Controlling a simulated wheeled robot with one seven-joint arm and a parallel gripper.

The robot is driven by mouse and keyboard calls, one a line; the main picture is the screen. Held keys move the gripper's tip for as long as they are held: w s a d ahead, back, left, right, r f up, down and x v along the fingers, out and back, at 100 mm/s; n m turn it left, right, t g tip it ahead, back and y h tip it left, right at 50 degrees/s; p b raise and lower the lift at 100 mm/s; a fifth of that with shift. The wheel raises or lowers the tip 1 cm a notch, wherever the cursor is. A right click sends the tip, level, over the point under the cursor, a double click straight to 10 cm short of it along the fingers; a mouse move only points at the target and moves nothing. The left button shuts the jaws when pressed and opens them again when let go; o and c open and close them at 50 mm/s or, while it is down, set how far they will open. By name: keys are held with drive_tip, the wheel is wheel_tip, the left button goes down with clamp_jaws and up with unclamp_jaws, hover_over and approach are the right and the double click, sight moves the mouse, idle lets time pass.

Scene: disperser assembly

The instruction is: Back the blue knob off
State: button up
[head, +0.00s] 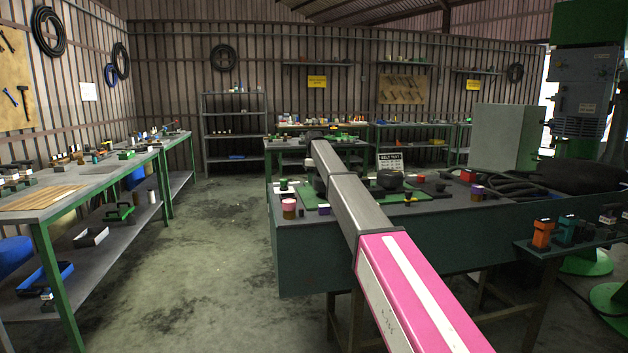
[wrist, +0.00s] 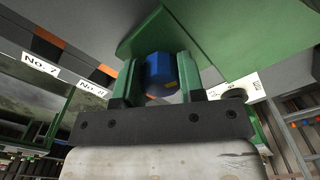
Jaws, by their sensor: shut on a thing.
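The blue knob (wrist: 158,75) shows in the wrist view as a short blue cylinder with a small orange mark near its lower edge. It sits against a green panel or block. My gripper (wrist: 157,82) has one finger on each side of the knob and is shut on it. The far end of the knob and its fixing are hidden. In the head view my arm reaches forward over the workbench (head: 330,272), and I cannot make out the knob or the fingertips there.
The workbench carries a grey box (head: 503,137), black hoses and small parts. A side bench (head: 70,190) stands left, with open floor (head: 200,260) between.

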drive_tip(key=shift+n, duration=0.5)
drive_tip(key=o, duration=0.9)
drive_tip(key=shift+r, duration=0.1)
wheel_tip(320, 180, up, 11)
drive_tip(key=shift+f, duration=0.2)
